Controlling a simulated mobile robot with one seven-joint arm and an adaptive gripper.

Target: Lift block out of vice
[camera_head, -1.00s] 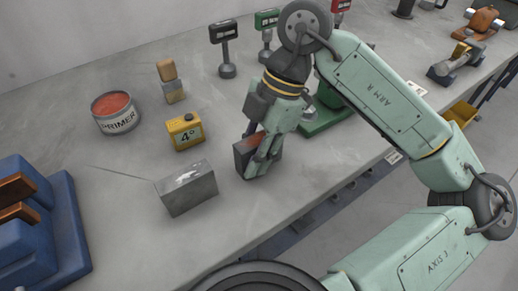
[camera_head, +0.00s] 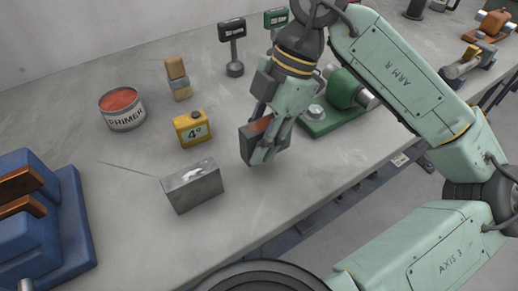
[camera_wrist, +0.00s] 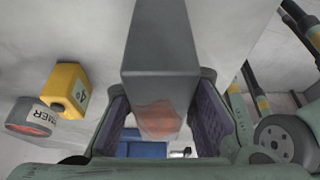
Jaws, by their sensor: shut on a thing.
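A dark grey block (camera_head: 251,148) with a reddish patch on its top is held in my gripper (camera_head: 266,150). In the wrist view the block (camera_wrist: 160,50) sits between the two purple-lined fingers, which are shut on it. The block appears slightly tilted and a little above the bench, clear of any vice. A blue vice (camera_head: 65,215) with brown jaws stands at the left edge of the head view, partly cut off. A lighter grey block (camera_head: 193,190) with a pale mark stands on the bench left of my gripper.
A green-based device (camera_head: 340,103) is close right of my gripper. Front bench between the grey block and bench edge is clear.

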